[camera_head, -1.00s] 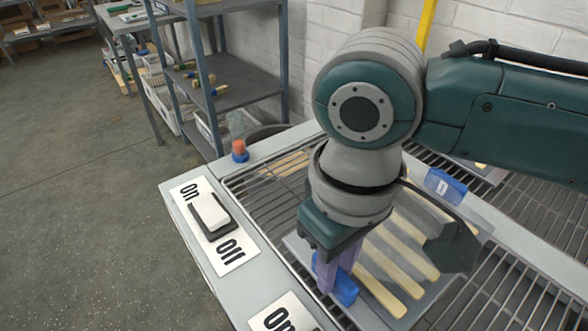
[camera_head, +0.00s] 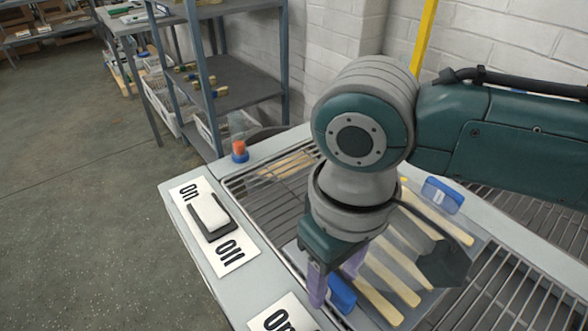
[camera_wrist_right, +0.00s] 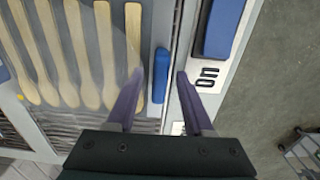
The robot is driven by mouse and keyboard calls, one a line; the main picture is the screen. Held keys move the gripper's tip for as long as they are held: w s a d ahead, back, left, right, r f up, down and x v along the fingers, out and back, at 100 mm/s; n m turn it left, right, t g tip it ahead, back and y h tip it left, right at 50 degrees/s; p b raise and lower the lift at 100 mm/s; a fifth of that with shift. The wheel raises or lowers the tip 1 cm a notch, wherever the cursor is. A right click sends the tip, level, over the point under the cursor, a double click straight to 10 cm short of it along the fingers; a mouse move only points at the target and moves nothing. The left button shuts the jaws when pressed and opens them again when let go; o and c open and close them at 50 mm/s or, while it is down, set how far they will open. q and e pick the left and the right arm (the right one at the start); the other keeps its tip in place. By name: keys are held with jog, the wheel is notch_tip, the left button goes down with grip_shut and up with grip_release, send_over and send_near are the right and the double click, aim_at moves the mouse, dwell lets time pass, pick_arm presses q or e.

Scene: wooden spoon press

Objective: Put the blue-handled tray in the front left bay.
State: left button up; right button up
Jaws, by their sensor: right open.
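The tray (camera_head: 440,296), with several wooden spoons on it, lies on the wire rack of the near left bay (camera_head: 262,203). One blue handle (camera_head: 342,293) is on its near side and another (camera_head: 443,195) on its far side. My right gripper (camera_head: 336,278) points down at the near handle and is open. In the right wrist view the near handle (camera_wrist_right: 161,75) shows between the spread purple fingers (camera_wrist_right: 160,88), with gaps on both sides. My forearm and wrist hide part of the tray. My left gripper is not in view.
An On/Off switch (camera_head: 210,213) sits on the grey front edge, with a second label (camera_head: 281,315) nearer. Other spoons (camera_head: 288,164) show at the bay's far left. A blue and orange object (camera_head: 239,150) stands at the corner. Another wire rack (camera_head: 520,290) on the right is bare.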

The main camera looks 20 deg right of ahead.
jog(key=shift+r, duration=0.1)
notch_tip(320, 180, up, 12)
jog(key=p, duration=0.3)
jog(key=s+a+f+t+y, duration=0.2)
jog(key=s+a+f+y, duration=0.15)
jog(key=s, duration=0.25)
jog(key=s+d+m+t+h, duration=0.1)
jog(key=s+d+m+h, duration=0.1)
jog(key=s+d, duration=0.4)
jog(key=d+h, duration=0.1)
jog(key=d, duration=0.4)
jog(key=shift+s+d+m+t, duration=0.2)
jog(key=shift+s+m+t, duration=0.05)
jog(key=shift+m+t, duration=0.05)
